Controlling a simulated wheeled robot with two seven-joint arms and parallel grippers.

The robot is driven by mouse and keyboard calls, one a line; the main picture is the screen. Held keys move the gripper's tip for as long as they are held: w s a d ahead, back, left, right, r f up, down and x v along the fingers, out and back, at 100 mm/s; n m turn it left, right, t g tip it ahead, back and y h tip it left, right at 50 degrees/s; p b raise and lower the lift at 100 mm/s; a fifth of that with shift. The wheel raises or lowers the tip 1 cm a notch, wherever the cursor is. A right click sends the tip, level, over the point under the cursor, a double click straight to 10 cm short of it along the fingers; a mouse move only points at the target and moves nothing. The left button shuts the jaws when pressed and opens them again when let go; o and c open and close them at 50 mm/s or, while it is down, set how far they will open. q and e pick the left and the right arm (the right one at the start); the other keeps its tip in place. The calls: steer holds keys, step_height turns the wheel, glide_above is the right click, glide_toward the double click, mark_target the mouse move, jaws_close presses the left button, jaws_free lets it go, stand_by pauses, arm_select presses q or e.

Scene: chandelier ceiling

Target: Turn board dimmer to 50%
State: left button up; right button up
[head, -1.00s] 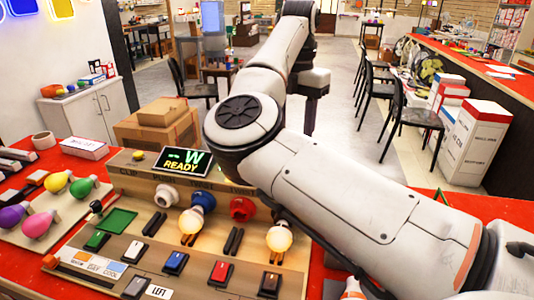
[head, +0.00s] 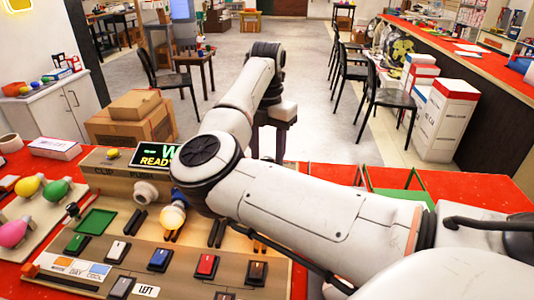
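The wooden control board (head: 178,258) stands on the red table. Its front row has green, white, blue, red and dark rocker switches. A small black knob (head: 72,210) stands at its left by a green panel; I cannot tell which control is the dimmer. A lit bulb (head: 172,217) glows in the middle. The display (head: 155,157) reads "W" and "READY", partly hidden by my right arm. That arm crosses from the lower right over the board's right part, hiding controls there. Its far end is dark, beyond the board, with no fingers clear. My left gripper is out of view.
Pink, yellow and green bulbs lie on a pale tray (head: 40,207) at the left. Cardboard boxes (head: 133,118) stand behind the table. Chairs and white boxes (head: 445,118) stand at the right. Open floor lies beyond the table.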

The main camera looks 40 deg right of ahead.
steer(key=shift+c, duration=0.6)
steer(key=c, duration=0.9)
steer(key=shift+c, duration=0.2)
